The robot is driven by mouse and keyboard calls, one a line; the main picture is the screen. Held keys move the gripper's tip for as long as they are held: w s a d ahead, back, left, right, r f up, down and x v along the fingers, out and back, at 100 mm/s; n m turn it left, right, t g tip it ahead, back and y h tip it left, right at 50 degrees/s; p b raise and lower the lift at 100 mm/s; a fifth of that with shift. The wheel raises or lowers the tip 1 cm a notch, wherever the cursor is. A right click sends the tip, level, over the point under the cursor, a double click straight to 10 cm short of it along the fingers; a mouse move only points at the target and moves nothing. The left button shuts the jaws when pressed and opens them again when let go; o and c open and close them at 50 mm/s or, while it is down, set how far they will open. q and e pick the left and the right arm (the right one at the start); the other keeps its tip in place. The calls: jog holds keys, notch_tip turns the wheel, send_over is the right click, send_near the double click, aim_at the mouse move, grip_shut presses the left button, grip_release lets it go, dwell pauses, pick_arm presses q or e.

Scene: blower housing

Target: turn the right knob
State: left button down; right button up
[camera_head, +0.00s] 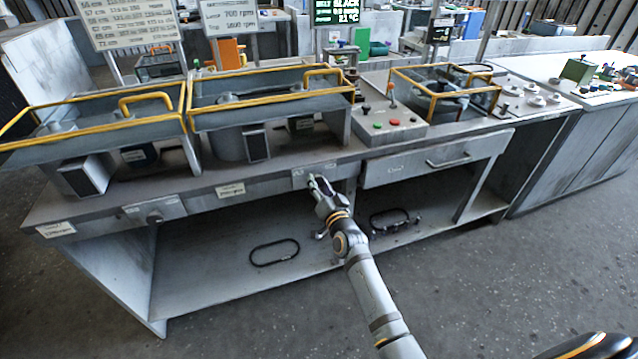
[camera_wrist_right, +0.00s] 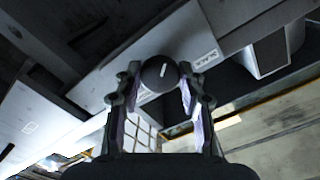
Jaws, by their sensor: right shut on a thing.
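The right knob (camera_wrist_right: 160,73) is a dark round knob with a white line on its face, seen in the right wrist view. The line runs slightly tilted from upright in that picture. My right gripper (camera_head: 316,183) reaches the small light panel on the bench's front edge and covers the knob in the head view. In the wrist view its two fingers (camera_wrist_right: 161,78) stand on either side of the knob and are shut on it. The left knob (camera_head: 155,216) sits on another front panel, further left, untouched.
The bench's front edge carries labels (camera_head: 231,191). A drawer (camera_head: 437,163) is to the right of my gripper. Yellow-railed guards (camera_head: 270,95) stand on top. A dark loop (camera_head: 275,252) lies on the lower shelf. The floor in front (camera_head: 500,290) is clear.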

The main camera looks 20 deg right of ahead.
dwell(0.5)
jog(key=o, duration=1.2)
jog(key=s, duration=1.2)
jog(key=shift+d, duration=0.2)
